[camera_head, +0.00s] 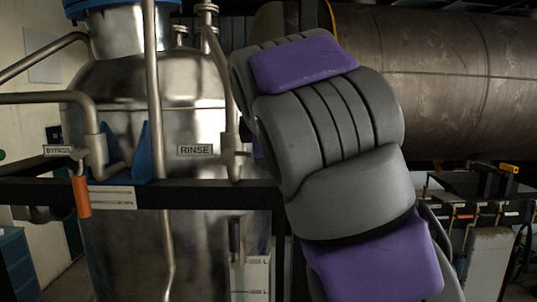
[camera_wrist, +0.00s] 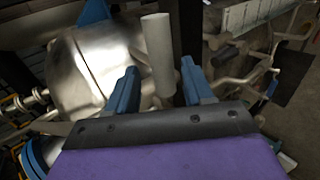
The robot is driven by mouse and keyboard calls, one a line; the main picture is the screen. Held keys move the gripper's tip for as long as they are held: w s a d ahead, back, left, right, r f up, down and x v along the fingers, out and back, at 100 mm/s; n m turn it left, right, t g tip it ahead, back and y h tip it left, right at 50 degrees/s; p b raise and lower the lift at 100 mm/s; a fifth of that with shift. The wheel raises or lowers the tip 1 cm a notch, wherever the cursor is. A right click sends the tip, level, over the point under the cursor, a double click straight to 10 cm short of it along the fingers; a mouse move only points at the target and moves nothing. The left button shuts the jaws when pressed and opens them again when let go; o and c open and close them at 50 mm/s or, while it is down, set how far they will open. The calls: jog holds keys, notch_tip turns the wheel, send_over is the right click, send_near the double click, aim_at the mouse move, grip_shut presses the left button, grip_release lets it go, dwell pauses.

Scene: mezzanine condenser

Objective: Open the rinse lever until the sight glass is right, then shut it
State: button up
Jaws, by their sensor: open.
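The RINSE label (camera_head: 195,150) is on the steel vessel (camera_head: 150,85) in the head view. Right of it is a pipe with a valve body (camera_head: 232,155). A dark grey handle (camera_head: 235,240), apparently the rinse lever, hangs below the rail. In the wrist view my gripper (camera_wrist: 159,68) is open, its two blue fingers apart. A pale grey cylinder (camera_wrist: 157,42) stands between and beyond the fingertips; I cannot tell whether it touches them or is the same handle. My gripper is hidden in the head view. I cannot make out a sight glass.
A BYPASS label (camera_head: 59,150) and an orange handle (camera_head: 81,196) are at the left. A dark rail (camera_head: 180,195) crosses in front of the vessel. A large brown cylinder (camera_head: 450,75) lies behind my arm. Pipes (camera_wrist: 240,85) crowd the right of the wrist view.

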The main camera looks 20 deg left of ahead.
jog(key=p+v, duration=0.1)
jog(key=v, duration=0.7)
jog(key=shift+s+a, duration=0.2)
jog(key=shift+a, duration=0.05)
jog(key=shift+r, duration=0.1)
jog(key=d+f+m+g+h+b, duration=0.1)
jog(key=d+f+m+g+b, duration=0.1)
jog(key=d+f+m+b, duration=0.65)
jog(key=d+f+g+h+b, duration=0.15)
jog(key=d+f, duration=0.35)
jog(key=f, duration=0.8)
jog(key=d+f+m+g+h+b, duration=0.15)
jog(key=d+f+m+b, duration=0.25)
jog(key=d+f, duration=0.5)
jog(key=s+d+f+m+g+b, duration=0.1)
jog(key=s+f+m+g+b, duration=0.1)
jog(key=s+f, duration=0.7)
jog(key=s+d+f+m+g+b, duration=0.2)
jog(key=s+f+b, duration=0.4)
jog(key=f, duration=1.4)
jog(key=s+d+f+m+g+y+b, duration=0.1)
jog(key=s+d+f+m+g+b, duration=0.1)
jog(key=s+f, duration=1)
notch_tip(320, 180, down, 3)
jog(key=m+g+b, duration=0.1)
jog(key=m+b, duration=0.1)
jog(key=shift+s+f+m+g+b, duration=0.2)
jog(key=shift+s+m+g+b, duration=0.1)
jog(key=shift+m+b, duration=0.1)
